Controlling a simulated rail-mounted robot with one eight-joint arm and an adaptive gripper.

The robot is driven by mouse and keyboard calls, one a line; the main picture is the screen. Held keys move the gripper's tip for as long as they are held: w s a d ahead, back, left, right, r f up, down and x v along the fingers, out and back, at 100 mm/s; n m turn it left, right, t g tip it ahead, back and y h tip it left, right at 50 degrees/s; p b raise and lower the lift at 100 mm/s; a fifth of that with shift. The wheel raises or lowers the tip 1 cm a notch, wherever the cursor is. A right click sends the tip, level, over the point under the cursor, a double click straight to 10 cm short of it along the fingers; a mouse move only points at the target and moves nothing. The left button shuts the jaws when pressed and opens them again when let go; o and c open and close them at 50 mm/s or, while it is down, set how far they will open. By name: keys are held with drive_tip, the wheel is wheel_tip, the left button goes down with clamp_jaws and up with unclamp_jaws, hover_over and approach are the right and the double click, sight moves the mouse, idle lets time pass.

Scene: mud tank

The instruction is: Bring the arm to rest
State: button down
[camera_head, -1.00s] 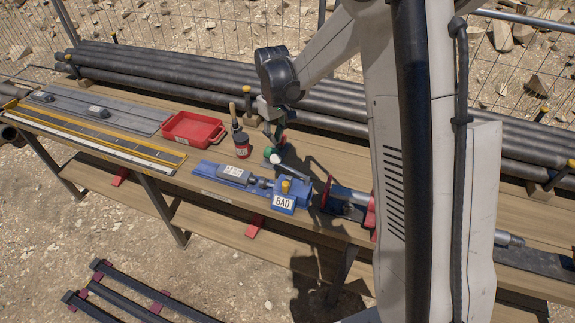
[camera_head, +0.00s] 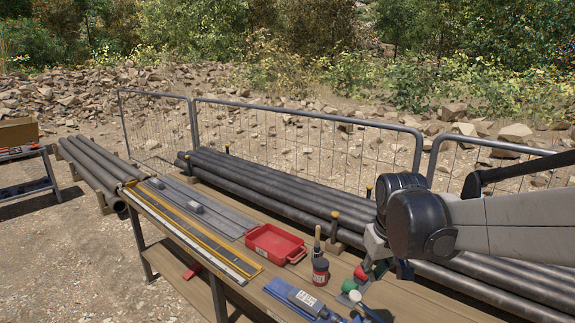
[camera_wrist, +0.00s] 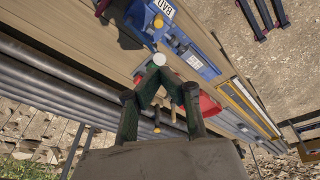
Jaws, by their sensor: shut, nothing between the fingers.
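My arm reaches in from the right in the head view, its dark wrist joint above the wooden bench (camera_head: 400,297). My gripper (camera_wrist: 157,74) shows in the wrist view as two dark green fingers drawn together at their tips, with nothing held. A small white disc shows right at the tips; I cannot tell whether it touches them.
Behind the gripper lie long grey pipes (camera_head: 270,185) and a mesh fence (camera_head: 300,140). A red tray (camera_head: 274,244) and a blue tool (camera_head: 300,298) are on the bench. In the wrist view a blue block (camera_wrist: 198,62) lies past the fingertips. Open air is above the bench.

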drive_tip(key=s+f+m+t+b, duration=0.2)
drive_tip(key=s+t+b, duration=0.2)
drive_tip(key=s, duration=1.4)
drive_tip(key=shift+s+f+b, duration=0.15)
drive_tip(key=shift+s+b, duration=0.05)
drive_tip(key=shift+b, duration=0.35)
